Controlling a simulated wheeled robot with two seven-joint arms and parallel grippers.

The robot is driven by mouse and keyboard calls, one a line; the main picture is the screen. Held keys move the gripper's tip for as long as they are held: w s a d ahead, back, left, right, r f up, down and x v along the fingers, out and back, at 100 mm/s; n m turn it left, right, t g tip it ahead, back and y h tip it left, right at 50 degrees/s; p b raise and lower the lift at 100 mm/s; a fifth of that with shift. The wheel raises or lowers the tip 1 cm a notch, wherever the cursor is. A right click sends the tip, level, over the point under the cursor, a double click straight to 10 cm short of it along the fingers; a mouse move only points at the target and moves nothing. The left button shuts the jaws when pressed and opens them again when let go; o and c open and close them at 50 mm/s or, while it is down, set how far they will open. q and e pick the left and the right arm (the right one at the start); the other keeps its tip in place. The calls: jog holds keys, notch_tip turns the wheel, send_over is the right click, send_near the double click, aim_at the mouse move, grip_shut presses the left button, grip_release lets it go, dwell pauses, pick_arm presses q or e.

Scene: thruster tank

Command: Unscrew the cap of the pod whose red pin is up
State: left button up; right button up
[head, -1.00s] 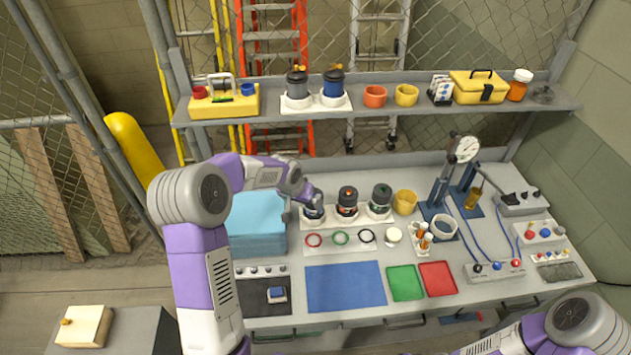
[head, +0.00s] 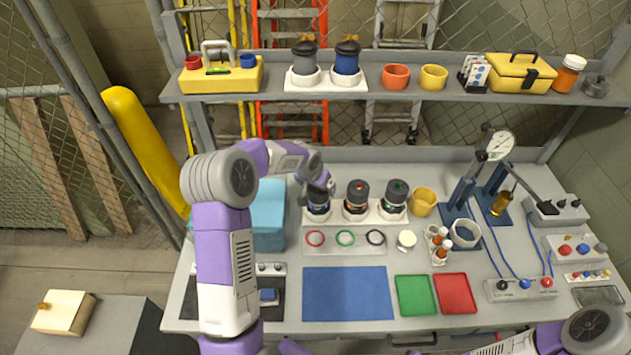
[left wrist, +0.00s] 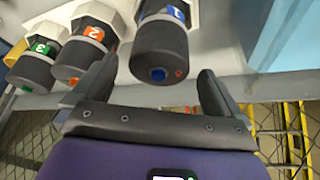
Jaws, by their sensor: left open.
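Three dark-capped pods stand in a white rack on the bench: pod 1 with a blue label (left wrist: 162,45), pod 2 with an orange label (left wrist: 86,47) and pod 3 with a green label (left wrist: 48,55). In the head view, pod 2 (head: 356,196) and pod 3 (head: 394,198) are clear, while pod 1 (head: 318,208) is partly hidden by my left gripper (head: 322,190). In the left wrist view, pod 1's cap end shows a blue centre and a small red spot. My left gripper (left wrist: 155,82) is open, its fingers either side of that cap; contact is not visible. My right gripper is out of view.
A shelf (head: 430,97) runs behind. The blue mat (head: 347,293) is bare.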

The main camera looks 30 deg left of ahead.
pick_arm(q)
jog(key=x, duration=0.2)
jog(key=shift+w+f, duration=0.25)
jog(key=shift+f, duration=0.1)
jog(key=shift+w+f, duration=0.15)
jog(key=shift+f, duration=0.25)
jog(key=c, duration=0.9)
jog(key=shift+o, duration=1.4)
jog(key=shift+c, duration=1.3)
